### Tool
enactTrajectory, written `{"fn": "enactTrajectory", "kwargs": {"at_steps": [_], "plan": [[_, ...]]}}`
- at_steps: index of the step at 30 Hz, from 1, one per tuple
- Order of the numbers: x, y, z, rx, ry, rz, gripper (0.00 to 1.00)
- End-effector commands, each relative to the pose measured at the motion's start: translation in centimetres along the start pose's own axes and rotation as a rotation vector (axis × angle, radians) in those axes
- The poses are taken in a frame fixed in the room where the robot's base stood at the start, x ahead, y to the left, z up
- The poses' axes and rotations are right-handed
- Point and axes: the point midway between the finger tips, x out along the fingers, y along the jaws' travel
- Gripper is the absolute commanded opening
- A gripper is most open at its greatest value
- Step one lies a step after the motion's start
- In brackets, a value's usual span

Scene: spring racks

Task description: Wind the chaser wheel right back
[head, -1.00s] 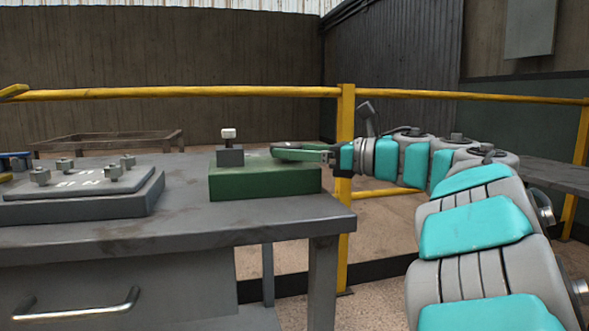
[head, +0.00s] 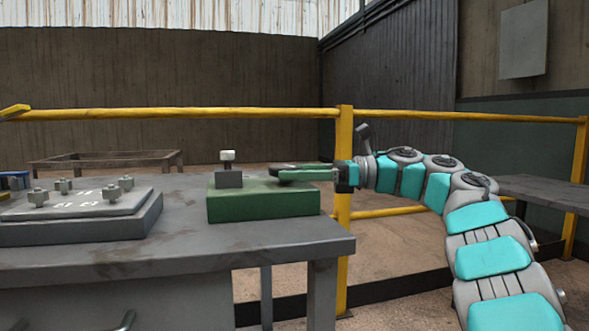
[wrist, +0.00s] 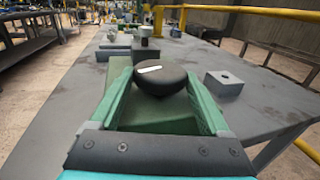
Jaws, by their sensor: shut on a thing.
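The chaser wheel (wrist: 165,82) is a dark, rounded disc with a white mark on its top, seen in the wrist view. It sits on the green base (head: 262,204), which stands near the right end of the grey bench. My gripper (wrist: 157,74) has its green fingers on either side of the wheel and is shut on it. In the head view my gripper (head: 286,173) reaches in from the right, low over the base, and its fingers mostly hide the wheel. A grey block (head: 229,179) with a white-topped post stands at the base's left end.
A grey plate with several bolts (head: 85,206) lies on the bench to the left. A small grey block (wrist: 224,84) stands right of the wheel in the wrist view. A yellow railing (head: 200,114) runs behind the bench. The bench front (head: 180,245) is clear.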

Motion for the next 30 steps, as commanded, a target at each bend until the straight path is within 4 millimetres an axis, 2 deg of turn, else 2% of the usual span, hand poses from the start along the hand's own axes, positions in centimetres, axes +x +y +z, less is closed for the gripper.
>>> {"fn": "enactTrajectory", "kwargs": {"at_steps": [30], "plan": [[0.12, -0.59, 0.56, 0.001, -0.003, 0.278, 0.25]]}}
